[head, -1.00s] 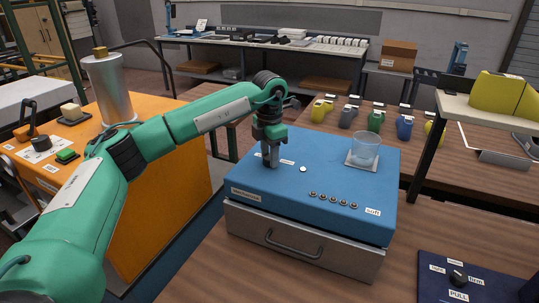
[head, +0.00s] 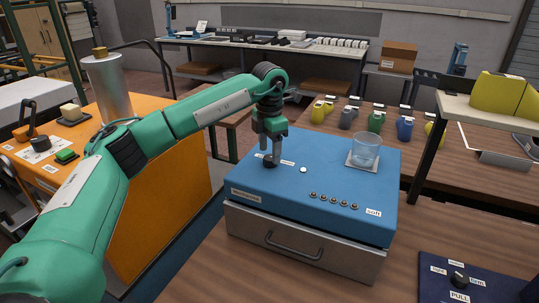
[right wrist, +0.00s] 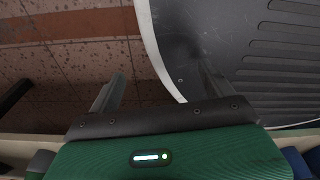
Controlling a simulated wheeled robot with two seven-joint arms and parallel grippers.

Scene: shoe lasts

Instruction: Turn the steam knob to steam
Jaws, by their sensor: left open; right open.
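A small dark knob (head: 270,163) stands on top of the blue box (head: 300,178), near its back left, with small white labels beside it. The label text is too small to read, so I cannot tell where the knob points. My left gripper (head: 270,152) is open and points down just above the knob, its fingers apart. I cannot tell whether the fingers still touch it. My right gripper (right wrist: 158,92) is open and empty in the right wrist view, away from the box.
A glass beaker (head: 364,150) stands at the box's back right, and a row of small buttons (head: 333,200) runs along its front. An orange cabinet (head: 170,180) with controls is at left. A dark panel with another knob (head: 459,280) is at lower right.

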